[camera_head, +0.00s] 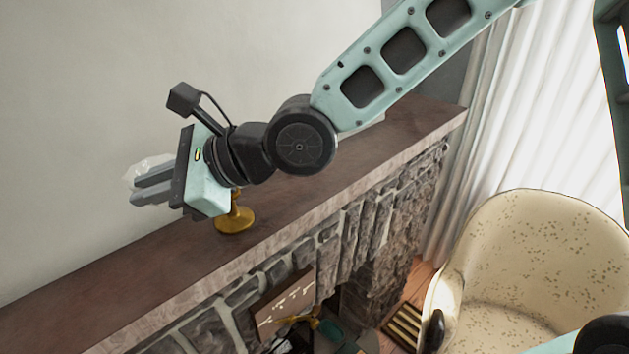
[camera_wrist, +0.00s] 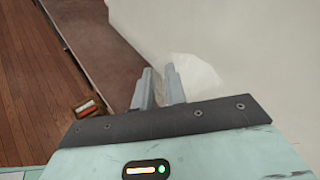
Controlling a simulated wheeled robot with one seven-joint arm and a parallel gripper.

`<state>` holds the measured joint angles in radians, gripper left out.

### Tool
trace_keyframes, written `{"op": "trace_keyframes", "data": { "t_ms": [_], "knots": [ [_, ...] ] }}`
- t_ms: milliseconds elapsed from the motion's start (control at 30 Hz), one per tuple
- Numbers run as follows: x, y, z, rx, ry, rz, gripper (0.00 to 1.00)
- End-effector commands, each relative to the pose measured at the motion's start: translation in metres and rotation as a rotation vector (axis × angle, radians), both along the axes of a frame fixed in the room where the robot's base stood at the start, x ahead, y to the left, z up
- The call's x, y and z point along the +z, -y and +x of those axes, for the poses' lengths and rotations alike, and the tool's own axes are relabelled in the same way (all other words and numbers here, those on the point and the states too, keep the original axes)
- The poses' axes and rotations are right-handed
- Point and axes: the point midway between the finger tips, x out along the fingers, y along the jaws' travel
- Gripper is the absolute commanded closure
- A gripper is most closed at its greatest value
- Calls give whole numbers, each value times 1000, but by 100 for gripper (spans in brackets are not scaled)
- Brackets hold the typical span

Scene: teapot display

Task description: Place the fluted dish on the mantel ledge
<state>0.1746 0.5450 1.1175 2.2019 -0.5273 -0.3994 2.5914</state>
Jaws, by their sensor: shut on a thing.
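The fluted dish (camera_head: 150,167) is a pale, translucent piece at my gripper's fingers, partly hidden behind them in the head view. In the wrist view the dish (camera_wrist: 196,74) shows whitish beside and beyond the fingertips. My gripper (camera_head: 135,190) points left and is shut on the dish; it also shows in the wrist view (camera_wrist: 160,80). The mantel ledge (camera_head: 90,290) is a long dark brown shelf over a stone fireplace. The dish appears above the ledge near the wall, apart from its surface. The ledge (camera_wrist: 95,35) runs along the left of the wrist view.
A gold-coloured stand (camera_head: 235,220) is on the ledge below my gripper, its upper part hidden. A pale wall (camera_head: 80,90) rises behind the ledge. The ledge's left part looks clear. A cream armchair (camera_head: 540,260) stands at lower right, by white curtains (camera_head: 530,110).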

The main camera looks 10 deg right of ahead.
Motion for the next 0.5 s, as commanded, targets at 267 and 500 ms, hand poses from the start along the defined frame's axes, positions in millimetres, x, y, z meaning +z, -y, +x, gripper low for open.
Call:
{"op": "trace_keyframes", "data": {
  "t_ms": [267, 500],
  "knots": [
    [-9, 0, 0, 1, 1, 1, 100],
    [-46, -1, -2, 4, -3, -1, 100]
  ]
}}
